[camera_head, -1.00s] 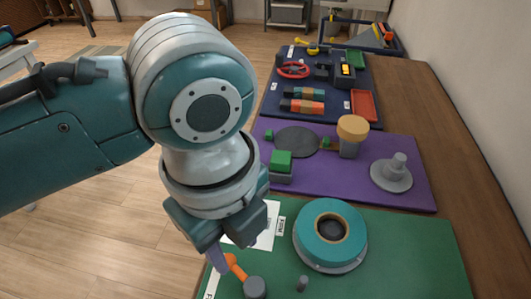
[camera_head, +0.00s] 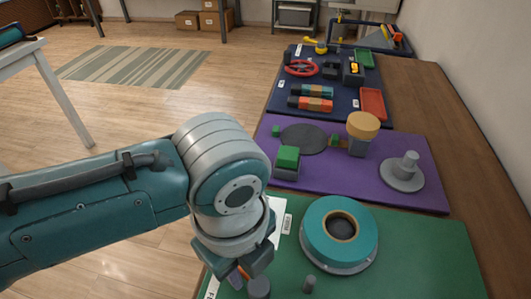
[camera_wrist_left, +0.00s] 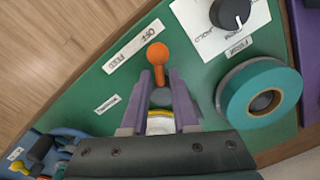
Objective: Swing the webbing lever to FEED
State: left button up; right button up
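The webbing lever is an orange arm with a round knob (camera_wrist_left: 158,54), on the green panel (camera_wrist_left: 205,58). In the left wrist view it stands between the two purple fingers of my left gripper (camera_wrist_left: 163,80). The fingers are apart, one on each side, and I see no clear grip on it. A strip label (camera_wrist_left: 132,46) reading OFF and FEED lies beside the knob. In the head view my left gripper (camera_head: 242,277) is low over the lever and hides most of it; a bit of orange shows between its fingers. My right gripper is not in view.
A teal roll (camera_head: 316,222) sits on the green panel right of the lever, with a small grey peg (camera_head: 309,284) near it. A white card with a black dial (camera_wrist_left: 229,13) is close by. A purple mat (camera_head: 437,195) with parts lies beyond.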

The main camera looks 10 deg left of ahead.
pick_arm(q)
grip_shut()
jog(key=shift+r, duration=0.1)
dwell(0.3)
jog(key=shift+s+a+r+n+p, duration=0.1)
jog(key=shift+s+n+p, duration=0.2)
jog(key=shift+n+p, duration=0.9)
jog(key=n+p, duration=0.2)
jog(key=shift+s+n, duration=0.3)
jog(key=n+p, duration=0.1)
jog(key=n, duration=0.2)
jog(key=shift+s+n+p, duration=0.6)
jog(key=shift+n+p, duration=0.15)
jog(key=shift+n, duration=0.65)
jog(key=shift+s+n+p, duration=0.2)
jog(key=shift+n+p, duration=0.15)
jog(key=shift+n, duration=0.65)
